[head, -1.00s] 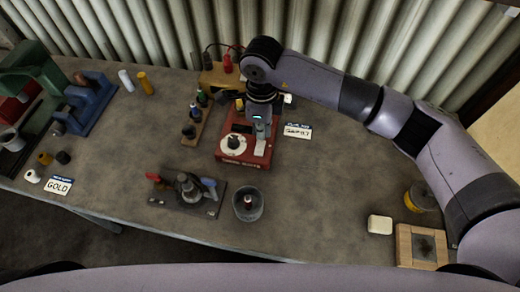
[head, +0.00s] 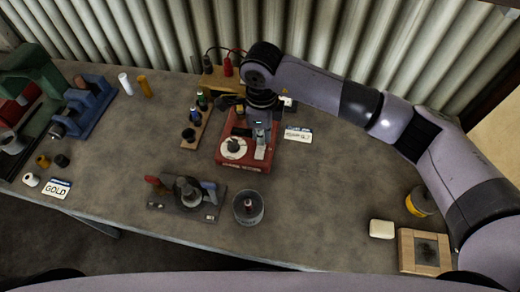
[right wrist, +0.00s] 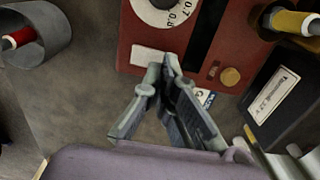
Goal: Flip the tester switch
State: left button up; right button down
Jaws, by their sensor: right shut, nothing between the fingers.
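The tester is a red box (head: 232,156) with a white dial, near the middle of the bench in the head view. The right wrist view shows its red face (right wrist: 140,32), the dial (right wrist: 168,10), a dark slot and a round brass knob (right wrist: 230,76). I cannot tell for sure which part is the switch. My right gripper (head: 260,152) is over the right part of the tester. In the right wrist view its fingertips (right wrist: 167,68) are together and empty, near the tester's edge, left of the knob; contact is unclear. My left gripper is out of view.
A tool stand (head: 188,203) and a grey cup (head: 248,208) stand in front of the tester. A wooden rack (head: 190,138) with bottles is left of it, and a white card (head: 298,134) right of it.

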jog(key=shift+f+b, duration=1.15)
dwell(0.9)
jog(key=shift+r, duration=0.1)
jog(key=shift+r+p, duration=1.3)
jog(key=shift+r, duration=2.15)
